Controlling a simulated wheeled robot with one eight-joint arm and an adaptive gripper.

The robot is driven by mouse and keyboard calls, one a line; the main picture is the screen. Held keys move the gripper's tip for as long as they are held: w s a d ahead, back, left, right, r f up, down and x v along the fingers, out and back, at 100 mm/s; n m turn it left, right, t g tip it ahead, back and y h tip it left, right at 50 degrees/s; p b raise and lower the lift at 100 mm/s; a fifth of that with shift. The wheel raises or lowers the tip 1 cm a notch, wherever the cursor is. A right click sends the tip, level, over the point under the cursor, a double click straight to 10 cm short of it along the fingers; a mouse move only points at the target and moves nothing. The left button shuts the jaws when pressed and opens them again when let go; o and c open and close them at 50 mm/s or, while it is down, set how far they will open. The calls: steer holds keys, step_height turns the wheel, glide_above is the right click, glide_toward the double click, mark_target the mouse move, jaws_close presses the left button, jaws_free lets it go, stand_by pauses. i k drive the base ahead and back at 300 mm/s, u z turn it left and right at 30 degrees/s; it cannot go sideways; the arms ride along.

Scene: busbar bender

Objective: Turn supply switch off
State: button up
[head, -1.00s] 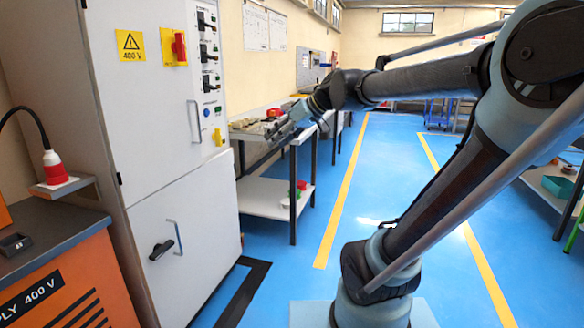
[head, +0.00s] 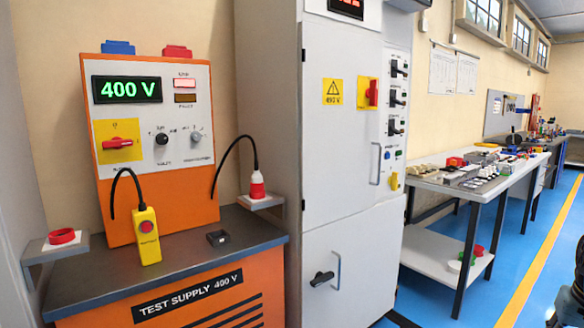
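The supply switch (head: 120,142) is a red rotary handle on a yellow plate. It is on the upright orange panel of the test supply (head: 190,300) at the left, and its handle lies about horizontal. The green display (head: 127,90) above it reads 400 V. A red indicator (head: 184,83) to the right of the display looks lit. My gripper is not in view; only a dark piece, probably of my arm, shows at the right edge.
A yellow pendant (head: 147,236) on a black cable stands in front of the panel. A red-and-white plug (head: 257,186) sits on a side shelf. The grey cabinet (head: 340,200) carries another red handle (head: 372,92).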

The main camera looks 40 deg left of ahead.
mark_target(117, 144)
steer(key=u, duration=2.85)
steer(key=k, duration=1.3)
steer(key=z, duration=0.35)
steer(key=i, duration=1.75)
steer(key=u, duration=0.5)
